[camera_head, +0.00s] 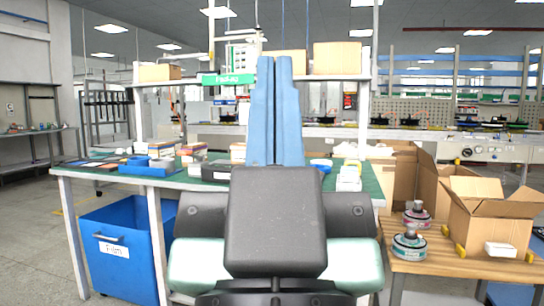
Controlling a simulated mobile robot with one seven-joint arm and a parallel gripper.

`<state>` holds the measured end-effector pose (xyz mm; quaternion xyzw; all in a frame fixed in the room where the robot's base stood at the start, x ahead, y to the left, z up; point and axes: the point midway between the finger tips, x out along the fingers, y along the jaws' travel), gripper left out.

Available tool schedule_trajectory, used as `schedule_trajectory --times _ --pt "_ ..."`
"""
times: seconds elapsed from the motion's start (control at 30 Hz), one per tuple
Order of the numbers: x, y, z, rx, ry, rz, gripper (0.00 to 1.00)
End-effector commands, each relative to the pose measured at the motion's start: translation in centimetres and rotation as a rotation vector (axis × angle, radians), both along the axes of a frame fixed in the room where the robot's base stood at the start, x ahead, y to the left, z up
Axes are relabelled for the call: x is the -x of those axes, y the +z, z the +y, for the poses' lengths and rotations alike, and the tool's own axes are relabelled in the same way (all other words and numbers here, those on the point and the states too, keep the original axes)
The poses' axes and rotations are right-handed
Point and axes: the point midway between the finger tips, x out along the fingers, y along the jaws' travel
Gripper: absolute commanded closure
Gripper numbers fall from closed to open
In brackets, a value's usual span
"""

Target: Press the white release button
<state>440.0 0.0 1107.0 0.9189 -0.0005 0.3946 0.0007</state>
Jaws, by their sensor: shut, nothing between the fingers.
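My gripper (275,66) is large in the middle of the head view. Its two long blue fingers point up and stand close together, with nothing between them. Its black body hides part of the green-topped workbench (105,179) behind it. I cannot make out a white release button for certain. A pale machine front (490,150) at the right carries small round controls, too small to tell apart. The gripper is far from it and touches nothing that I can see.
A blue bin (120,255) stands under the bench at the left. The floor at far left is clear.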

Motion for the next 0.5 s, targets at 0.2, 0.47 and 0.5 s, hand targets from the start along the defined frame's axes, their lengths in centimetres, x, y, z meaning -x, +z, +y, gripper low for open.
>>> schedule_trajectory --times 0.2,0.47,0.5 --pt "0.0 8.5 0.0 0.000 0.000 -0.001 1.00" --pt "0.0 17.3 0.0 0.000 0.001 -0.001 1.00" --pt "0.0 18.6 0.0 0.000 0.001 -0.001 1.00"
